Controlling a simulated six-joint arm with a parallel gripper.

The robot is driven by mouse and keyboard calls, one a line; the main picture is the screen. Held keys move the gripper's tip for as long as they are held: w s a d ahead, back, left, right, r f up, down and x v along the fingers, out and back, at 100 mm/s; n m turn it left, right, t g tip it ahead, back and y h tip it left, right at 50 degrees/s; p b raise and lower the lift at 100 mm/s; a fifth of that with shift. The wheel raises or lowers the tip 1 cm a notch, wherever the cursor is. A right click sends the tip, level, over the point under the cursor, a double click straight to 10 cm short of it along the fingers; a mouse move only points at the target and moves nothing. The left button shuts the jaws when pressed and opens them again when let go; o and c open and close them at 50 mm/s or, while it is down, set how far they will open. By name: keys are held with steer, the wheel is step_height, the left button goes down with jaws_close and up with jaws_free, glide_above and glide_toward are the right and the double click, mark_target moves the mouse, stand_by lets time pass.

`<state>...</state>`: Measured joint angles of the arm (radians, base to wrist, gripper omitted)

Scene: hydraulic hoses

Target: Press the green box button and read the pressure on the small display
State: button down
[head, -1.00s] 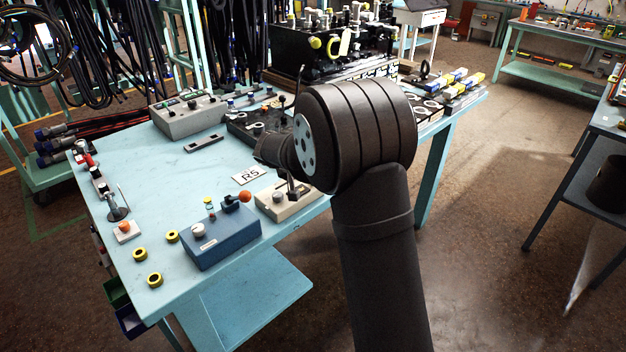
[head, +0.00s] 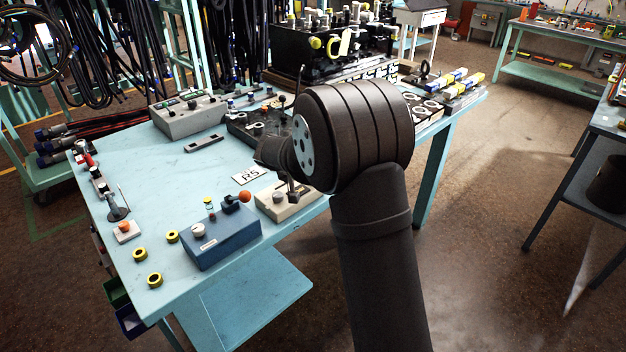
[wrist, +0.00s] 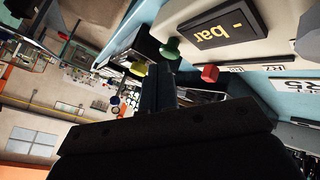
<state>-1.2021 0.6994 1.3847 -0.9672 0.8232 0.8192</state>
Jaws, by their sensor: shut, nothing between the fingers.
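The cream box (head: 272,208) stands at the table's near edge, below the R5 card. In the wrist view its dark display (wrist: 243,22) shows a yellow dash and "bar", with no number. The green button (wrist: 170,47) sticks out beside the display, and a red button (wrist: 209,73) sits near it. My gripper (wrist: 159,72) is shut and empty, its tips close to the green button; I cannot tell if they touch. In the head view my gripper (head: 292,189) is over the cream box, and the green button cannot be made out.
A blue box (head: 222,240) with an orange-knobbed lever stands left of the cream box. The R5 card (head: 249,175) lies just behind. A grey control box (head: 188,115) stands at the back left. Yellow rings (head: 155,280) lie at front left. The table's middle left is clear.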

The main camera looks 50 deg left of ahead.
steer(key=shift+f, duration=0.6)
stand_by(0.7)
steer(key=shift+r, duration=1)
steer(key=shift+r, duration=2.5)
steer(key=shift+f, duration=0.1)
steer(key=shift+r, duration=2)
